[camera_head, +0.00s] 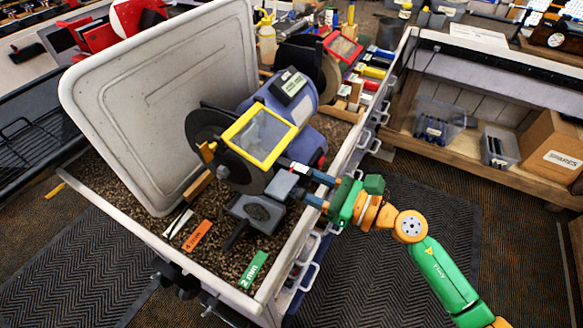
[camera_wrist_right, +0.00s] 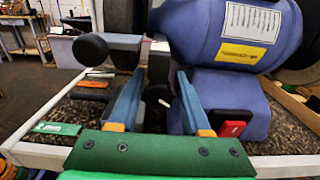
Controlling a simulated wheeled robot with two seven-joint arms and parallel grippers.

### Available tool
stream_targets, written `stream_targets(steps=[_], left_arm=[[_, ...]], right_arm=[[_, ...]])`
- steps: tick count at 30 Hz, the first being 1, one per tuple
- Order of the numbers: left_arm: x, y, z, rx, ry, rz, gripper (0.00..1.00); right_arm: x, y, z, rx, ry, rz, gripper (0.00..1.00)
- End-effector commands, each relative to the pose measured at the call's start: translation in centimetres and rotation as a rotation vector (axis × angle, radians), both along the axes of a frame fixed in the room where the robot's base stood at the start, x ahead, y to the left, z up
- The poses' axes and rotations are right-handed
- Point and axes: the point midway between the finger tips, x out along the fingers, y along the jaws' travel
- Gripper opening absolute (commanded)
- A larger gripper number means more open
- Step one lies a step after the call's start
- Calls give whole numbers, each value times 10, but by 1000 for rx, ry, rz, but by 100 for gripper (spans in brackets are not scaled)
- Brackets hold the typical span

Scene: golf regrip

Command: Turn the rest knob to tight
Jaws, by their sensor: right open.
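The bench grinder (camera_head: 290,105) has a blue body, dark wheels and a yellow-framed shield. It stands on the gravelly tray of a grey cart. Its grey tool rest (camera_head: 257,211) is at the front wheel. In the right wrist view, a small dark round knob (camera_wrist_right: 157,97) with a white mark sits between my finger pads. I take it for the rest knob; its setting is not readable. My right gripper (camera_head: 305,184) is open beside the rest, its fingers on either side of the knob. It also shows in the wrist view (camera_wrist_right: 159,92). Contact cannot be told. My left gripper is not in view.
An orange "4 mm" gauge (camera_head: 197,235) and a green "2 mm" gauge (camera_head: 253,269) lie on the tray. A large grey lid (camera_head: 160,95) stands behind them. In the wrist view, a red switch (camera_wrist_right: 232,128) is close to my right-hand finger. Open floor lies right of the cart.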

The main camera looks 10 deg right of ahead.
Motion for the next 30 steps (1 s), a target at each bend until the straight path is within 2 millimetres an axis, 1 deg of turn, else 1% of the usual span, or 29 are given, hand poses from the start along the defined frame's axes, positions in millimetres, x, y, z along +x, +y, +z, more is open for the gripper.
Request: stream_targets(steps=[1,3,9,11,12,14,15,18,22,27,28,29,30], left_arm=[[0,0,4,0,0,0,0],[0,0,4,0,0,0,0],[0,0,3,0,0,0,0],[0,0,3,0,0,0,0],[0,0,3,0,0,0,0],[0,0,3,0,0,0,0],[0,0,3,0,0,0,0],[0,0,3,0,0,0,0],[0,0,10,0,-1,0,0],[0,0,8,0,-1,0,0],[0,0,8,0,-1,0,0],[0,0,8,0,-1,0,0],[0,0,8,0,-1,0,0]], right_arm=[[3,3,3,0,-1,0,47],[4,6,1,-1,-1,1,47],[4,7,-1,-1,1,1,47],[4,7,-1,-1,1,1,31],[4,7,-1,-1,1,1,20],[4,6,-1,-1,1,1,4],[4,6,-1,-1,1,1,0],[4,6,-1,3,8,1,0],[4,6,0,71,104,0,0],[4,6,-1,73,103,1,0],[4,6,-1,73,103,1,40],[4,6,-1,73,103,1,47],[4,6,-1,73,103,1,47]])
